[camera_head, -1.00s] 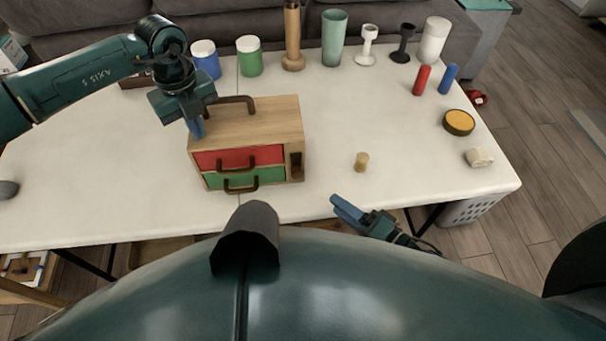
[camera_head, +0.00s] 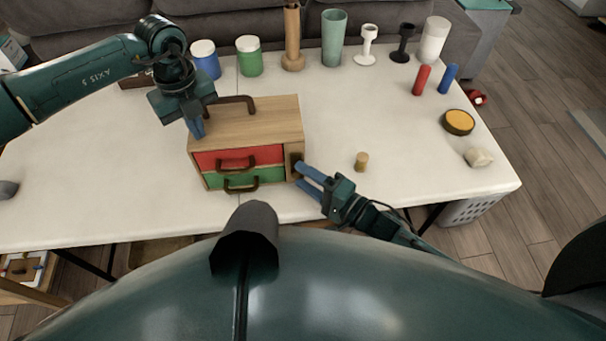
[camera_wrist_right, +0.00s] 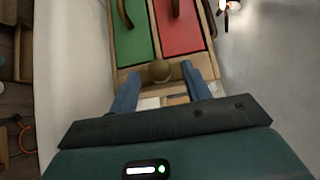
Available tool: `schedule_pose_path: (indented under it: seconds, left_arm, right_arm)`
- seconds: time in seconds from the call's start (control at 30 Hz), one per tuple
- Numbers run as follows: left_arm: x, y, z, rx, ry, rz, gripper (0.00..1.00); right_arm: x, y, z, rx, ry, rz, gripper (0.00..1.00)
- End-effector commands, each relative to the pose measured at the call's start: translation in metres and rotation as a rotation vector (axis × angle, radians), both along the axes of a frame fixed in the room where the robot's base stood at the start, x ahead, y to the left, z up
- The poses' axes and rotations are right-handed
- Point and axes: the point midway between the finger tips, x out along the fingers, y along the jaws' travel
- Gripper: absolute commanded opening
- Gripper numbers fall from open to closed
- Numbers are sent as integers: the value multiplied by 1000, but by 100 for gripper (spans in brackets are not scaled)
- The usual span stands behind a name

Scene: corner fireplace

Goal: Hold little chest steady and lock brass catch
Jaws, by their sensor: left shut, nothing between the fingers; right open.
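The little chest (camera_head: 250,122) is a wooden box on the white table, with a red drawer (camera_head: 215,160) above a green drawer (camera_head: 267,175), both looking closed. My left gripper (camera_head: 198,131) is shut and empty, its fingertips at the chest's upper left front edge; contact is unclear. My right gripper (camera_head: 300,174) is open at the front strip right of the drawers. In the right wrist view the round brass catch (camera_wrist_right: 160,71) lies between the two blue fingertips, with gaps on both sides. In the head view the fingers mostly hide the catch.
A small brass-coloured cylinder (camera_head: 361,162) stands right of the chest. Jars, a green cup (camera_head: 334,38) and goblets line the back. The table's front middle is clear.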

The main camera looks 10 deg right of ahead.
Motion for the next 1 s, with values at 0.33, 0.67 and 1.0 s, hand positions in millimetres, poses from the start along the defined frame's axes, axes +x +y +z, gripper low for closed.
schedule_pose_path:
  seconds: [0.33,0.67,1.0]
  left_arm:
    - [-4,0,-6,3,12,-4,0]
    - [-4,0,-6,4,13,-4,0]
    - [-4,0,-6,4,13,-4,0]
  right_arm:
    - [8,9,-1,-1,0,0,48]
    - [8,8,-1,-1,0,0,29]
    - [8,8,0,-1,-1,0,3]
